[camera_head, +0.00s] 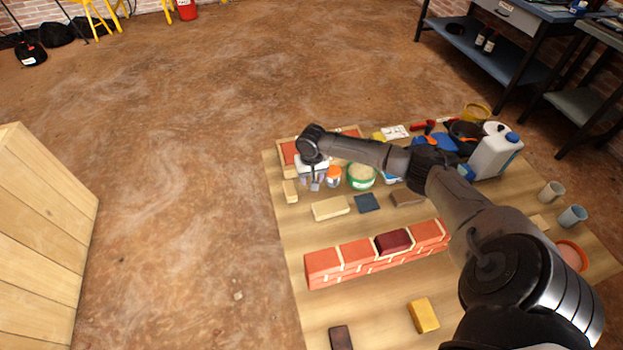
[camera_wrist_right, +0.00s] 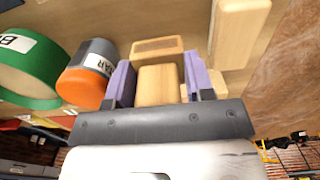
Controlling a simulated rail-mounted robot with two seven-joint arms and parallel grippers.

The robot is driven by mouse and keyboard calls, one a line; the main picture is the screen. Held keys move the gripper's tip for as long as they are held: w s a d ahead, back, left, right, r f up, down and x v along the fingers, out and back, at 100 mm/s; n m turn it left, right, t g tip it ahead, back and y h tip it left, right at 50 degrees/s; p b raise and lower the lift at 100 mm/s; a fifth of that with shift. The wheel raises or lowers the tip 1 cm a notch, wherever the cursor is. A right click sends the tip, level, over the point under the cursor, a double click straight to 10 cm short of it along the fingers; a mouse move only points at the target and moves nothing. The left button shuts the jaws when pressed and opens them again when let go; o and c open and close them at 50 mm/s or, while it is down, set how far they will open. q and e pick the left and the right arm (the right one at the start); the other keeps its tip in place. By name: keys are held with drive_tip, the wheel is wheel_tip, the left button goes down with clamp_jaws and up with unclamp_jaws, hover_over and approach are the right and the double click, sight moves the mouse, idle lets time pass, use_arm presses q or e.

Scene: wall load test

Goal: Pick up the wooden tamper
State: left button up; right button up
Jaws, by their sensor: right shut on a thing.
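The wooden tamper (camera_wrist_right: 158,86) shows in the right wrist view as a pale wood block between the two purple finger pads. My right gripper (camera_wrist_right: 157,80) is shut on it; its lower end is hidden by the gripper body. In the head view my right gripper (camera_head: 315,184) is over the far left part of the table, and the tamper cannot be made out there behind the wrist. My left gripper is in neither view.
An orange-and-grey jar (camera_wrist_right: 88,76) and a green-banded tub (camera_wrist_right: 30,72) stand beside the gripper. A pale wood block (camera_wrist_right: 240,30) is on its other side. A low brick wall (camera_head: 375,256) crosses the table (camera_head: 292,240). A white jug (camera_head: 495,155) stands far right.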

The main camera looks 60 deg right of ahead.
drive_tip(key=s+a+r+p, duration=0.3)
drive_tip(key=s+r+p, duration=0.3)
drive_tip(key=s, duration=0.5)
drive_tip(key=shift+a+r, duration=0.3)
drive_tip(key=shift+r, duration=0.65)
